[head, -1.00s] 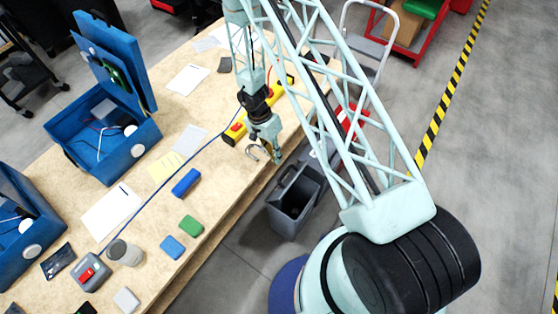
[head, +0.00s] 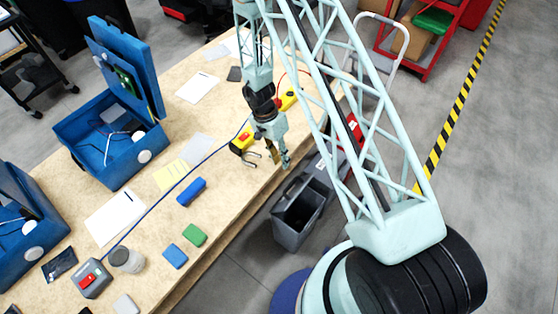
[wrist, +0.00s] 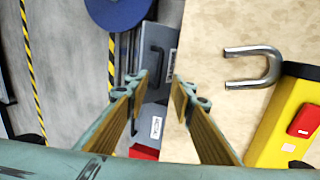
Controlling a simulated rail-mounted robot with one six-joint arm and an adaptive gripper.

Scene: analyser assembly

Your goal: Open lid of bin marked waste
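Grey bins stand on the floor along the table's edge. In the head view, the nearest bin (head: 292,232) has an open top with a dark inside. Behind it is another grey bin (head: 322,168), partly hidden by my arm. In the wrist view, a grey bin top (wrist: 152,112) with a small white label (wrist: 156,127) lies below and between my fingers; the label is too small to read. My gripper (wrist: 158,92) is open and empty. In the head view my gripper (head: 285,161) hangs above the table's edge, beside the bins.
A red bin (head: 354,128) stands farther along the row. Blue boxes (head: 120,165) and small blocks are on the table.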

